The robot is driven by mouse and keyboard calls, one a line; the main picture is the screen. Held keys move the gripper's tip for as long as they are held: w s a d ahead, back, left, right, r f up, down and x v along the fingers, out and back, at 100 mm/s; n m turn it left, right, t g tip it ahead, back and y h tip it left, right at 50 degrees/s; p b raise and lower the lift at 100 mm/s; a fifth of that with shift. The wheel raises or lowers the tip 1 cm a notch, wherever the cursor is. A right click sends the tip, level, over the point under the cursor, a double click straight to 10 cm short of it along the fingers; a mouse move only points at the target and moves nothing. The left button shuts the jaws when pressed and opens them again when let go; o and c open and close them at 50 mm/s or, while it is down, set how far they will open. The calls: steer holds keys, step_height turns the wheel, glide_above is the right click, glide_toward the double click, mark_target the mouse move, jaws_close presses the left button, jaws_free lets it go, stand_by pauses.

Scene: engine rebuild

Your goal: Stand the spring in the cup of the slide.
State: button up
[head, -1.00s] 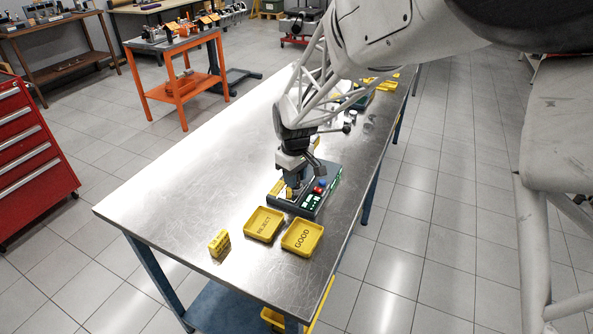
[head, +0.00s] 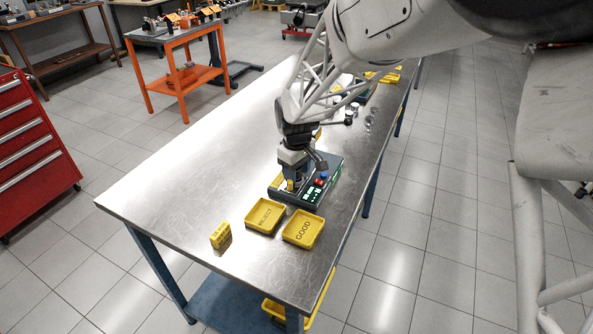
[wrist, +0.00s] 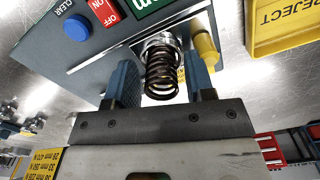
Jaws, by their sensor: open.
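The dark coil spring (wrist: 161,76) is in the middle of the wrist view, with its far end at the bright metal cup (wrist: 158,41) on the grey device (wrist: 95,58). It looks upright and in line with the cup; how deep its end sits inside is hard to tell. My gripper (wrist: 160,84) is open, with one blue finger on each side of the spring and a gap visible on both sides. In the head view my gripper (head: 294,184) is low over the device (head: 312,205), and the spring is too small to make out there.
A yellow knob (wrist: 206,48) stands close beside the right finger. The device carries a blue CLEAR button (wrist: 77,27) and a red button (wrist: 103,12). The yellow REJECT tray (head: 266,216) and GOOD tray (head: 303,230) lie in front, with a yellow block (head: 221,236) nearby. The left tabletop is clear.

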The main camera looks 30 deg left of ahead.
step_height(320, 180, up, 8)
stand_by(0.8)
steer(key=shift+f, duration=0.1)
stand_by(0.6)
steer(key=s+d+r+m, duration=0.2)
steer(key=d+r, duration=0.1)
steer(key=d, duration=0.7)
steer(key=s+d+r+m+t, duration=0.1)
steer(key=s+d+r+m, duration=0.2)
steer(key=d, duration=0.7)
steer(key=s+d+r+m, duration=0.15)
steer(key=d+r, duration=0.25)
steer(key=d, duration=0.6)
steer(key=s+d+m+t, duration=0.1)
steer(key=s+d+m, duration=0.7)
steer(key=s+d, duration=1)
steer(key=shift+s+d+f+t, duration=0.3)
steer(key=shift+d, duration=0.2)
